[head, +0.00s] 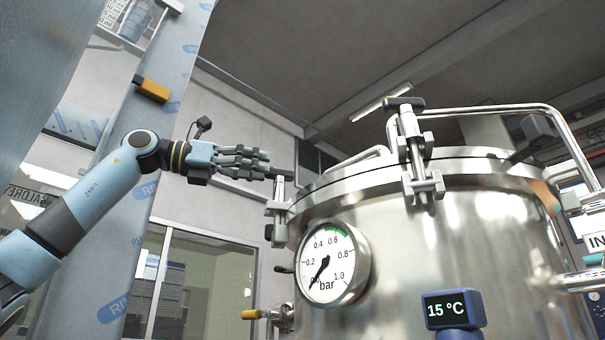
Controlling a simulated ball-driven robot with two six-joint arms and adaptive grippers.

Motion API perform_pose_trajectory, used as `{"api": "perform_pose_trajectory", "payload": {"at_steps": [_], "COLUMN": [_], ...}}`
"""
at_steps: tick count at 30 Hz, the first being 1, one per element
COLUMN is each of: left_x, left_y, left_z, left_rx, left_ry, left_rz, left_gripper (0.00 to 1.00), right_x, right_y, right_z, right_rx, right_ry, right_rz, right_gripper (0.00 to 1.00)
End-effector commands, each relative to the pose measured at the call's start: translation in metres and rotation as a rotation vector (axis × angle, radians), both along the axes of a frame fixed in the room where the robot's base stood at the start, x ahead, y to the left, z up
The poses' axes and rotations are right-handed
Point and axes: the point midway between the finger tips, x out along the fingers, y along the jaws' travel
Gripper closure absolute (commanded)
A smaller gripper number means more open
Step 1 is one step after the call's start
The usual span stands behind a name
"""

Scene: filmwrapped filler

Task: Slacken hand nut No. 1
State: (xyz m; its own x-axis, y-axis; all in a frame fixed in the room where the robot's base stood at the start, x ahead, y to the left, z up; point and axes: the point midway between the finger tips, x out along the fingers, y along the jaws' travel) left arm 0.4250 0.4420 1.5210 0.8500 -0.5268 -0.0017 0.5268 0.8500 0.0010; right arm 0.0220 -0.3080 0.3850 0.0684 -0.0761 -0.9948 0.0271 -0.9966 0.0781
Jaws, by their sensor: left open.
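A steel vessel (470,250) with a domed lid fills the right half of the head view. Two clamps with hand nuts show at its lid rim. One nut (405,103) with a dark bar is at the front. The other nut (281,172), on the left rim, also has a dark bar. I see no number on either, so I cannot tell which is No. 1. My left gripper (264,165) is open, its fingers pointing right beside the left nut. Whether they touch it, I cannot tell. My right gripper is out of view.
A round pressure gauge (331,262) on the vessel has its needle near 0.0 bar. A blue display (453,310) reads 15 °C. A bent steel pipe (500,108) arches over the lid. A yellow-handled valve (262,314) sticks out at lower left. A film-wrapped column (135,200) stands behind my left arm.

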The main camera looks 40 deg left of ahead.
Motion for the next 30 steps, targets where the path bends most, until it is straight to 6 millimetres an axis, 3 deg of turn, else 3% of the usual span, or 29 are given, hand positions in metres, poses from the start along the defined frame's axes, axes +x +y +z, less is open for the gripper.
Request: {"api": "perform_pose_trajectory", "payload": {"at_steps": [5, 12, 17, 25, 30], "left_x": [0.031, 0.064, 0.073, 0.075, 0.075], "left_y": [-0.022, -0.041, -0.047, -0.047, -0.047], "left_z": [0.006, 0.004, 0.002, 0.000, 0.000], "left_rx": [-0.003, -0.003, -0.002, -0.002, -0.002], "left_ry": [-0.001, -0.003, -0.001, -0.001, -0.001], "left_rz": [-0.008, -0.006, -0.003, -0.002, -0.002], "left_gripper": [0.59, 0.59, 0.59, 0.59, 0.80], "right_x": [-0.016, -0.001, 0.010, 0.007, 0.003], "right_y": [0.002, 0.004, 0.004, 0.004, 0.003], "right_z": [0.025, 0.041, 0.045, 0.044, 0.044], "right_rx": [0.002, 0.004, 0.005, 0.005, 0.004], "right_ry": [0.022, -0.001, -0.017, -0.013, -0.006], "right_rz": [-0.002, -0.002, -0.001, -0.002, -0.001], "right_gripper": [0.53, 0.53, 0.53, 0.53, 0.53]}}
